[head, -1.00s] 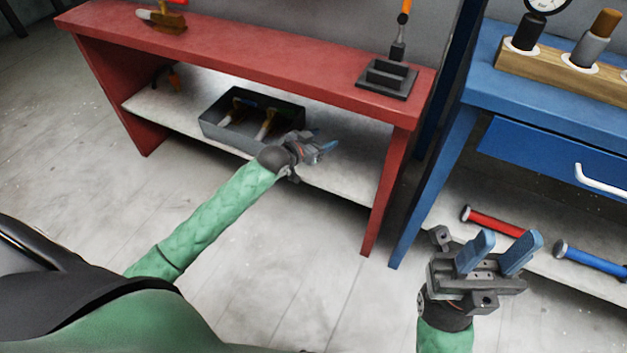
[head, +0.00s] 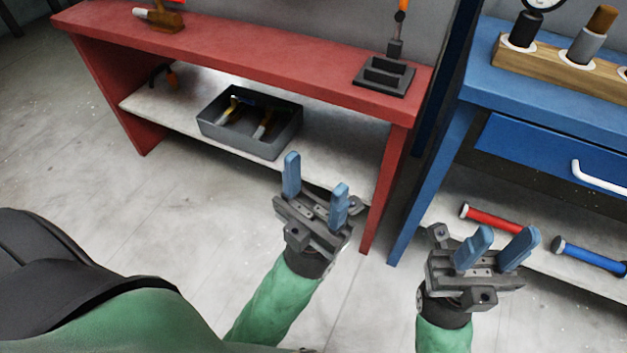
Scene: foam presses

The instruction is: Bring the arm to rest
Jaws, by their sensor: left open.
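My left gripper (head: 316,186) is at the middle of the head view, in front of the red bench's lower shelf. Its two blue fingers are apart and nothing is between them. My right gripper (head: 498,248) is at the lower right, in front of the blue cabinet's lower shelf. Its blue fingers are also apart, with nothing between them. The two grippers are apart from each other, both with fingers pointing up in the picture.
A red bench (head: 240,55) stands on the left, with a grey bin (head: 286,140) of tools on its lower shelf. A blue workbench (head: 480,85) stands on the right; a red cylinder (head: 490,220) and a blue cylinder (head: 592,257) lie below. Bare floor (head: 180,220) is at left.

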